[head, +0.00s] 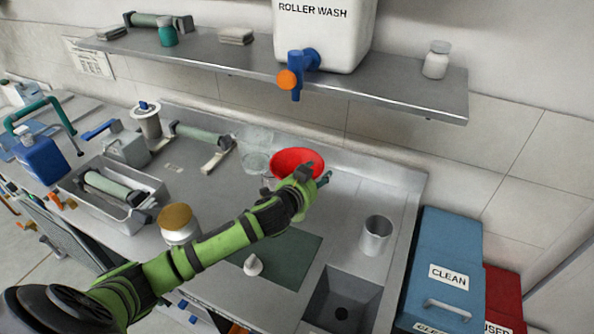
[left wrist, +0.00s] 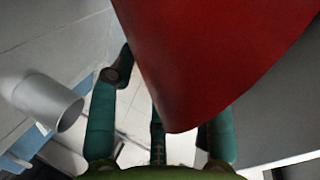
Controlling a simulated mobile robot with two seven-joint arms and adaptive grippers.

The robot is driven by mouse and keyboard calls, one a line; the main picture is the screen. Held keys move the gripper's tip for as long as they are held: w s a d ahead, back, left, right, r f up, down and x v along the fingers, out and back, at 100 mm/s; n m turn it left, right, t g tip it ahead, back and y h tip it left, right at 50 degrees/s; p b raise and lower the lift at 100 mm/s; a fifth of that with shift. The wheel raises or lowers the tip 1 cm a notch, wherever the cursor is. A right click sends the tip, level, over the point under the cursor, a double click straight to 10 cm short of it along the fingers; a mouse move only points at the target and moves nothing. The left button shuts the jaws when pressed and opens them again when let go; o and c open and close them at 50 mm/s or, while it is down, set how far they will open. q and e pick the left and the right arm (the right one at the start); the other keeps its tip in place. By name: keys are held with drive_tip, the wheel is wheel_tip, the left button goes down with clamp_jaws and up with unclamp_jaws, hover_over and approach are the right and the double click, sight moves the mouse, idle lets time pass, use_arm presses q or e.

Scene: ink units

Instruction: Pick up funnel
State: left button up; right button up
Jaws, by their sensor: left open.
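The red funnel (head: 297,160) is on the steel worktop near the back wall, its wide mouth up; its lower part is hidden behind my left gripper (head: 305,184). My left gripper is open, at the near side of the funnel. In the left wrist view the red funnel (left wrist: 205,50) fills the upper middle, very close, and covers part of the teal fingers. One finger stands clear to its left. I cannot tell whether a finger touches it. My right gripper is not in view.
A metal cup (head: 376,236) stands right of the gripper, near a sink (head: 342,300). Clear glassware (head: 256,162) is just left of the funnel. A shelf (head: 400,93) with a white container (head: 325,35) and blue tap (head: 303,62) overhangs behind. A jar (head: 178,222) stands left of my arm.

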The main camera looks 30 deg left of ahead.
use_arm(q)
clamp_jaws()
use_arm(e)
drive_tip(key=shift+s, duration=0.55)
